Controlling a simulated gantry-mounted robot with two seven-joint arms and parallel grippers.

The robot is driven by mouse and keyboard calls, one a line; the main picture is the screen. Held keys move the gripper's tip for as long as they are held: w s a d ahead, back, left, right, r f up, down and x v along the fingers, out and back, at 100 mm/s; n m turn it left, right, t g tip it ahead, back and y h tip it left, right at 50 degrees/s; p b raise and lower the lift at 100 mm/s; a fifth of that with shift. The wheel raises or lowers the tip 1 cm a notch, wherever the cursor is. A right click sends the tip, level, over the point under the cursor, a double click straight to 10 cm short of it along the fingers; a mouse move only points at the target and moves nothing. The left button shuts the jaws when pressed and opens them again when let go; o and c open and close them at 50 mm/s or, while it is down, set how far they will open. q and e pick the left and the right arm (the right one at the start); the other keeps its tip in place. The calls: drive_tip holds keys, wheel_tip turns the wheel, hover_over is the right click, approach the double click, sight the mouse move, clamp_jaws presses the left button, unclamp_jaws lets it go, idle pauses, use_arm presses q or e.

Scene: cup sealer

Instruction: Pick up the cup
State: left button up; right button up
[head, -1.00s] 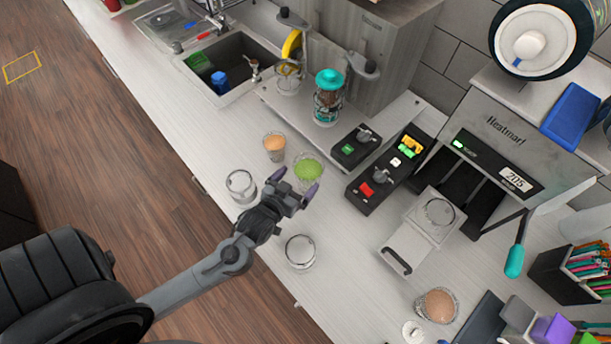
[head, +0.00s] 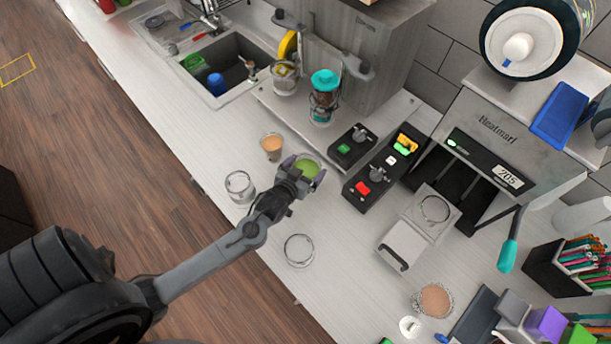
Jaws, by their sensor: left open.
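A clear cup with green contents (head: 307,168) stands on the white counter in the head view. My left gripper (head: 305,172) is at this cup, with its purple-tipped fingers open on either side of it. The gripper hides part of the cup's near side, and I cannot tell whether the fingers touch it. Other cups stand close by: one with orange-brown contents (head: 271,147), an empty clear one (head: 240,187) to the left, and another empty clear one (head: 299,250) nearer the front edge. My right gripper does not show.
Black control boxes (head: 345,150) with buttons stand right of the green cup. The cup sealer (head: 490,135) is at the right, its tray (head: 432,215) pulled out. A brown-filled cup (head: 434,300) is at the lower right. The sink (head: 228,65) is at the back left.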

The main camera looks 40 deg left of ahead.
use_arm(q)
drive_tip(key=shift+c, duration=0.3)
drive_tip(key=c, duration=1.4)
drive_tip(key=shift+r, duration=0.1)
drive_tip(key=shift+c, duration=0.7)
